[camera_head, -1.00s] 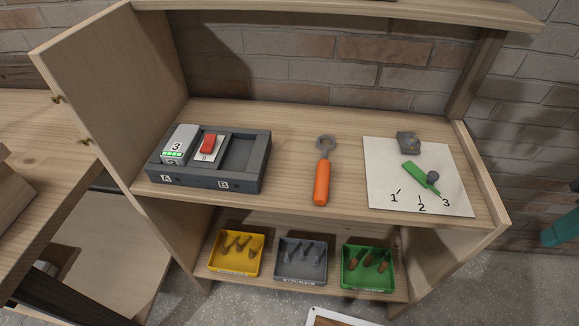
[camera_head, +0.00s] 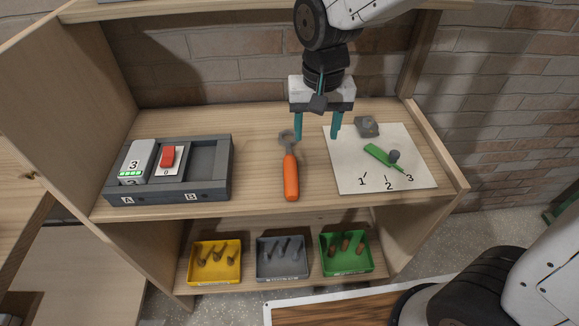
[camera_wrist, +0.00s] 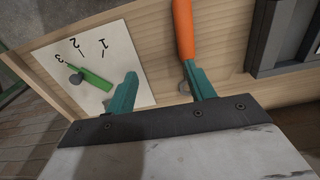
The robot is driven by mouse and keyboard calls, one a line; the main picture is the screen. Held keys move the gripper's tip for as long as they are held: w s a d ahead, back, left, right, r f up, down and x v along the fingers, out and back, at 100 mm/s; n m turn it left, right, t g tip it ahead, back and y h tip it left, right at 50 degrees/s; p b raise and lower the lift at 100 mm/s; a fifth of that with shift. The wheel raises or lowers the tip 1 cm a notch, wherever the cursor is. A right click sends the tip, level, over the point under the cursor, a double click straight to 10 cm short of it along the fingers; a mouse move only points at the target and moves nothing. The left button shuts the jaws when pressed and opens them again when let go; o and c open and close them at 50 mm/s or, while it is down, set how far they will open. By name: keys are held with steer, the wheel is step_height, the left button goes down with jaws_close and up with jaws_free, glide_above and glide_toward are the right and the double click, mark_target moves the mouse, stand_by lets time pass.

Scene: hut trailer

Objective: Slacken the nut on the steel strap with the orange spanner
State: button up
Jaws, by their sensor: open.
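The orange spanner (camera_head: 290,178) lies on the shelf with its grey head toward the back. It also shows in the wrist view (camera_wrist: 184,30). My gripper (camera_head: 317,125) is open and empty, its teal fingers pointing down near the spanner's head. In the wrist view my gripper (camera_wrist: 164,90) has its right finger beside the spanner head. A white sheet (camera_head: 345,178) marked 1, 2, 3 bears a green pointer (camera_head: 376,154), a dark grey knob (camera_head: 393,156) and a grey block (camera_head: 367,127). I cannot make out which part is the strap or the nut.
A dark grey tray (camera_head: 152,193) marked A and B stands left, holding a white box (camera_head: 138,158) and a red-switch card (camera_head: 169,157). Yellow (camera_head: 214,279), grey (camera_head: 282,272) and green (camera_head: 346,267) bins sit on the lower shelf. Wooden side panels flank the shelf.

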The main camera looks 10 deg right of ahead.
glide_above(290, 162)
step_height(290, 162, down, 4)
steer(key=shift+d+f, duration=0.1)
steer(key=shift+d, duration=0.05)
step_height(290, 162, down, 8)
steer(key=shift+r, duration=0.1)
steer(key=shift+c, duration=0.3)
jaws_close()
